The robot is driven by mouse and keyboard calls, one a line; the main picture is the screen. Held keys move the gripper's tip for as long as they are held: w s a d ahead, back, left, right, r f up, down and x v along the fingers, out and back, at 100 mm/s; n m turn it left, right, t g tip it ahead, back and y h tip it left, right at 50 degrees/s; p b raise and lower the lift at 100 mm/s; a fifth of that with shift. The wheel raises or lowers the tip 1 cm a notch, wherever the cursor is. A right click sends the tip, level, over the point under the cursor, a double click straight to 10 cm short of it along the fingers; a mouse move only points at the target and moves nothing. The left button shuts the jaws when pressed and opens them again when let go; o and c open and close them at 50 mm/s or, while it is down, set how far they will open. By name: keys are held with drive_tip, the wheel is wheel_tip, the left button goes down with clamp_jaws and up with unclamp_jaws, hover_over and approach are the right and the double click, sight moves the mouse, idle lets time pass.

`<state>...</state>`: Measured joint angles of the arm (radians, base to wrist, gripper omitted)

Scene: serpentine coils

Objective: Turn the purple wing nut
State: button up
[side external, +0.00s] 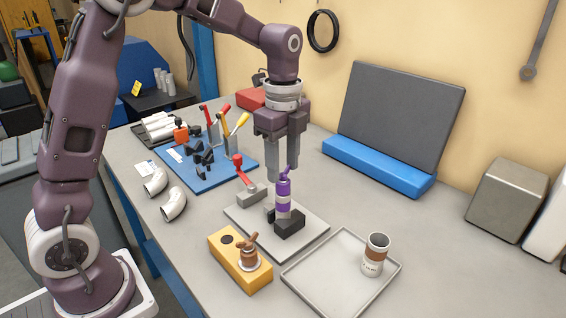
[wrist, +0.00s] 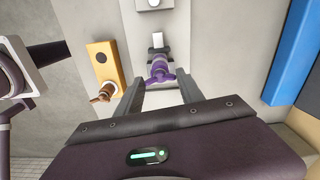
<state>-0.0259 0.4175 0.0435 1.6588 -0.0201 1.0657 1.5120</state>
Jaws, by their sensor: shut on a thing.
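The purple wing nut (side external: 284,186) sits on top of an upright white-and-purple cylinder (side external: 283,208) that stands in a black clamp (side external: 290,226) on a grey plate (side external: 306,241). My gripper (side external: 286,172) points down over it, with its fingers shut on the wing nut. In the wrist view the purple wing nut (wrist: 160,68) shows between the two fingertips of my gripper (wrist: 160,82). The fingers partly hide the wing nut in the side view.
A yellow block (side external: 226,262) with a brown winged piece (side external: 249,250) stands in front of the plate. A shallow tray (side external: 327,285) holds a white-and-brown cup (side external: 375,258). A red-handled toggle clamp (side external: 247,183) is left of the cylinder. A blue tool board (side external: 232,178) lies behind.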

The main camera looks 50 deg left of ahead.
drive_tip(key=n, duration=0.3)
drive_tip(key=shift+n, duration=0.3)
drive_tip(key=n, duration=0.4)
drive_tip(key=shift+n, duration=0.3)
drive_tip(key=n, duration=0.4)
drive_tip(key=shift+n, duration=0.3)
drive_tip(key=n, duration=0.3)
drive_tip(key=shift+n, duration=0.3)
drive_tip(key=n, duration=0.4)
drive_tip(key=shift+n, duration=0.3)
drive_tip(key=n, duration=0.3)
drive_tip(key=shift+s+n, duration=0.1)
drive_tip(key=shift+n, duration=0.2)
drive_tip(key=n, duration=0.4)
drive_tip(key=shift+f, duration=0.1)
drive_tip(key=shift+n, duration=2)
